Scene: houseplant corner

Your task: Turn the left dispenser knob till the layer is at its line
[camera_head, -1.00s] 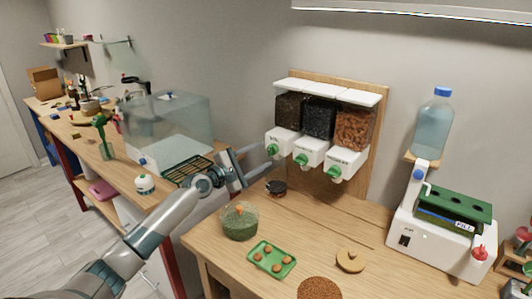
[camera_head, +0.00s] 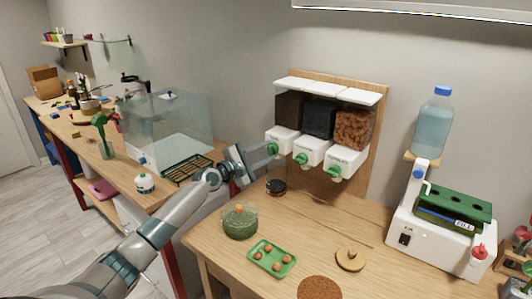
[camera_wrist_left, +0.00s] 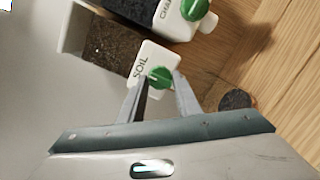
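The left dispenser (camera_head: 283,139), marked SOIL in the left wrist view (camera_wrist_left: 141,68), has a dark brown filled bin. Its green knob (camera_head: 272,149) is on the front; in the left wrist view the knob (camera_wrist_left: 160,77) lies between my fingertips. My left gripper (camera_head: 262,152) is open around the knob, with a narrow gap; contact is not clear. A small round jar (camera_head: 276,187) with dark contents stands on the table below this dispenser; it shows partly in the left wrist view (camera_wrist_left: 236,101). I cannot make out a line on it. My right gripper is out of view.
The middle dispenser (camera_head: 310,151) and right dispenser (camera_head: 343,162) stand close beside. On the table are a green glass bowl (camera_head: 240,225), a green tray (camera_head: 265,268), a cork lid (camera_head: 350,259) and a white machine (camera_head: 440,247). A clear tank (camera_head: 170,125) stands behind my left arm.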

